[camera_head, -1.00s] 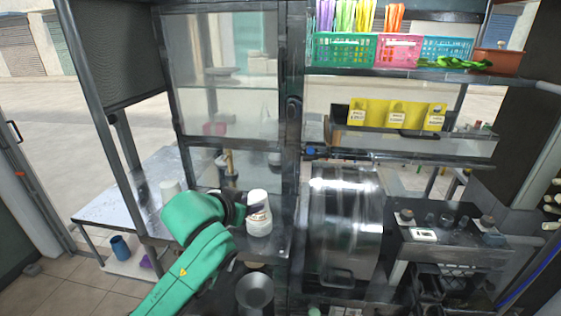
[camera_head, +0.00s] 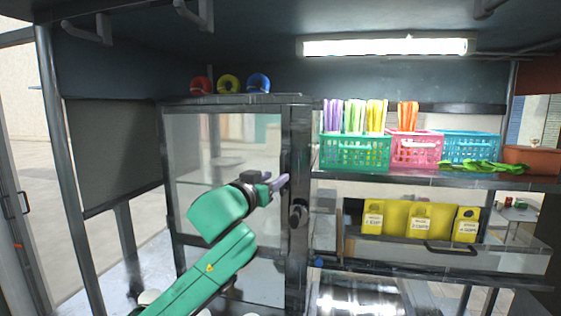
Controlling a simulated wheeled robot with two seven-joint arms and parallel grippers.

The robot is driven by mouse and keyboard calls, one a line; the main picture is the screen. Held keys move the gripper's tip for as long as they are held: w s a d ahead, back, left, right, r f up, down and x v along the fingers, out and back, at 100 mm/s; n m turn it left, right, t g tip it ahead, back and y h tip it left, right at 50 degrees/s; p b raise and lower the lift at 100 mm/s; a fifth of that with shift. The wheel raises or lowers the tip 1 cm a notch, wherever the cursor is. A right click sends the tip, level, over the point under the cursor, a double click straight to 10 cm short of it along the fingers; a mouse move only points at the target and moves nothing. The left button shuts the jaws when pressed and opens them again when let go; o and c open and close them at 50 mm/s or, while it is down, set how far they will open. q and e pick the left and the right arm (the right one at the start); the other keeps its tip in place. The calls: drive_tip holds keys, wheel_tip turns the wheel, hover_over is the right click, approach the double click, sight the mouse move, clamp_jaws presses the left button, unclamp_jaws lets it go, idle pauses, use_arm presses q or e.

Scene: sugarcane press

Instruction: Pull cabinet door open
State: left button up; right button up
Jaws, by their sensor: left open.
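The glass-fronted cabinet (camera_head: 215,145) stands left of centre, with a dark metal frame. Its glass panel looks closed against the frame. A dark round fitting (camera_head: 298,214) sits on the post along the cabinet's right edge. My left gripper (camera_head: 277,185) is at the right side of the glass, just up and left of that fitting. Its pale fingers point right, toward the post. It is open and nothing shows between the fingers; whether it touches the cabinet cannot be told. My green left arm covers the lower part of the glass. My right gripper is out of view.
A shelf (camera_head: 440,180) to the right holds green (camera_head: 355,153), pink (camera_head: 415,150) and blue baskets. A metal drum (camera_head: 355,296) is at the bottom. Red, yellow and blue rolls sit on the cabinet. A post (camera_head: 75,180) stands left.

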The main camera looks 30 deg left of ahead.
sight(282, 190)
use_arm(q)
drive_tip(key=w, duration=0.2)
drive_tip(key=w+p, duration=0.1)
drive_tip(key=w, duration=0.2)
drive_tip(key=shift+w+a+f, duration=0.1)
drive_tip(key=shift+w+f, duration=0.2)
drive_tip(key=shift+w, duration=0.05)
drive_tip(key=shift+s+r, duration=0.1)
drive_tip(key=shift+s, duration=0.2)
drive_tip(key=shift+s+r, duration=0.1)
drive_tip(key=shift+s, duration=0.25)
drive_tip(key=shift+c, duration=0.3)
drive_tip(key=shift+w, duration=0.15)
drive_tip(key=c, duration=0.5)
drive_tip(key=shift+w, duration=0.1)
clamp_jaws()
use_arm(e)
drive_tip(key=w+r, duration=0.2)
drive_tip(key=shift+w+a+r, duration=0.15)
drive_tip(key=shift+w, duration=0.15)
use_arm(q)
drive_tip(key=shift+f, duration=0.2)
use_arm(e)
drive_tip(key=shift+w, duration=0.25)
